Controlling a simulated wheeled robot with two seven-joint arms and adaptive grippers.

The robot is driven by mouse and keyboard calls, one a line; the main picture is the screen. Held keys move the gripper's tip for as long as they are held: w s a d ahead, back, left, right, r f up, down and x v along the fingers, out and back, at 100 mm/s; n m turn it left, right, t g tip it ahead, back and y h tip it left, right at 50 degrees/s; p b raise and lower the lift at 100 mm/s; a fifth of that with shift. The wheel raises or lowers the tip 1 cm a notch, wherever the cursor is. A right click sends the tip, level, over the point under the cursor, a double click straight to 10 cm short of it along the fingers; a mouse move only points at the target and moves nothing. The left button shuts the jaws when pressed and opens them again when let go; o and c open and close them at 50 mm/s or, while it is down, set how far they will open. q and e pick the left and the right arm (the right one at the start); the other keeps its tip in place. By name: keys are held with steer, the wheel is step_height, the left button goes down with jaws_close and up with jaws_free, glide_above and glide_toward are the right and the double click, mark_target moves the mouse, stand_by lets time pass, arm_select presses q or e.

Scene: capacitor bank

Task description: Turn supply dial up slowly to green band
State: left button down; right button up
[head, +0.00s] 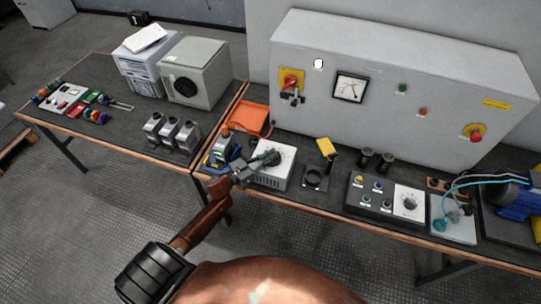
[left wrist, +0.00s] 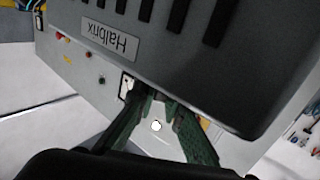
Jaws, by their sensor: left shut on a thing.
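The supply (head: 272,179) is a pale box with front vents near the middle of the bench. Its white dial face (head: 287,155) is partly covered by my left gripper (head: 268,159). The gripper is shut on the dark dial knob, which is mostly hidden between the fingers. In the left wrist view, the green fingers (left wrist: 157,108) close in front of a vented grey casing (left wrist: 225,65) with a label reading roughly "Halbrix". The panel meter (head: 350,88) has a pale face with a needle; I cannot make out a green band. My right gripper is not in view.
A large grey cabinet (head: 410,65) with a red-and-yellow switch (head: 291,80) stands behind. An orange tray (head: 247,119) is left of the supply. A black stand (head: 316,178) and a control box (head: 372,194) are to its right.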

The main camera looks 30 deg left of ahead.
arm_select(q)
steer(key=shift+m+g+h, duration=0.3)
steer(key=shift+m+h, duration=0.2)
steer(key=shift+h, duration=0.2)
steer(key=c, duration=2)
jaws_free()
steer(key=shift+s+a, duration=0.1)
steer(key=v, duration=1.1)
steer(key=shift+s+a, duration=0.25)
steer(key=shift+s, duration=0.1)
